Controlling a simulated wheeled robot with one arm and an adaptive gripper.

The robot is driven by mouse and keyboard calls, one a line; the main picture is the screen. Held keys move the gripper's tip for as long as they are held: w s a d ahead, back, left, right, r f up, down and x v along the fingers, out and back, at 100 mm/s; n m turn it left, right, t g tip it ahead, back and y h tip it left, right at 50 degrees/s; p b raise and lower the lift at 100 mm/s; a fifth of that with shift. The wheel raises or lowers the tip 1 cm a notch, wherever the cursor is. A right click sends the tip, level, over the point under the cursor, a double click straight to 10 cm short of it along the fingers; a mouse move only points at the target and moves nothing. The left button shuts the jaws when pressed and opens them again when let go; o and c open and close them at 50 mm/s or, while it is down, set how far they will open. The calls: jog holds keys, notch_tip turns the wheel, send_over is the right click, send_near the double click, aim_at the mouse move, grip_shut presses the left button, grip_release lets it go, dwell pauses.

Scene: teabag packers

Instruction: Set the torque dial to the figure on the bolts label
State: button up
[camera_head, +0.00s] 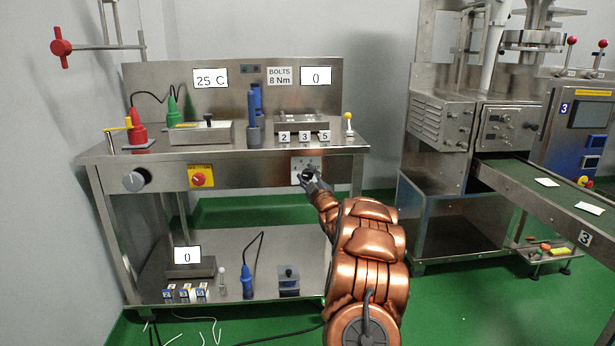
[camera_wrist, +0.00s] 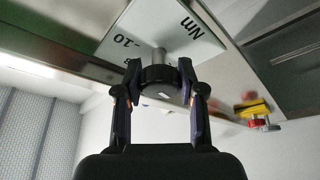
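The bolts label (camera_head: 279,76) reads "BOLTS 8 Nm" on the bench's back panel. The torque dial's white plate (camera_head: 298,164) is on the bench's front panel, mostly behind my gripper (camera_head: 311,178). In the wrist view the plate (camera_wrist: 196,28) shows "Nm" and "10". The torque dial (camera_wrist: 158,76) is a round black knob with a small pale mark on its near face. My gripper's fingers (camera_wrist: 160,82) stand on both sides of the knob and appear to touch it. Which figure the dial points at is not readable.
A red knob on a yellow plate (camera_head: 200,177) and a grey knob (camera_head: 134,181) are farther left on the same front panel. A display (camera_head: 316,75) beside the label reads 0. A conveyor (camera_head: 540,190) is at right.

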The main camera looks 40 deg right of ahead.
jog(key=c, duration=0.6)
jog(key=shift+r+m+p, duration=0.1)
jog(key=shift+m+p, duration=0.3)
jog(key=m+h+p, duration=0.2)
jog(key=m, duration=0.1)
jog(key=shift+a+m, duration=0.1)
jog(key=shift+m, duration=0.3)
jog(key=m+h+p, duration=0.1)
jog(key=m, duration=0.2)
jog(key=m+g+h+p, duration=0.1)
jog(key=m+h+p, duration=0.1)
jog(key=m, duration=0.1)
jog(key=shift+w+m, duration=0.1)
jog(key=shift+m, duration=0.2)
jog(key=m+g+h, duration=0.1)
jog(key=m, duration=0.1)
jog(key=m+g+h, duration=0.1)
jog(key=m, duration=0.2)
jog(key=shift+h, duration=0.3)
jog(key=m+g+h, duration=0.1)
jog(key=m+g, duration=0.1)
jog(key=m, duration=0.3)
jog(key=shift+m, duration=0.3)
jog(key=m+g+b, duration=0.1)
jog(key=m, duration=0.1)
jog(key=m+g, duration=0.1)
jog(key=m, duration=0.2)
jog(key=shift+g+h+b, duration=0.35)
jog(key=shift+g+h, duration=0.05)
jog(key=shift+m, duration=0.5)
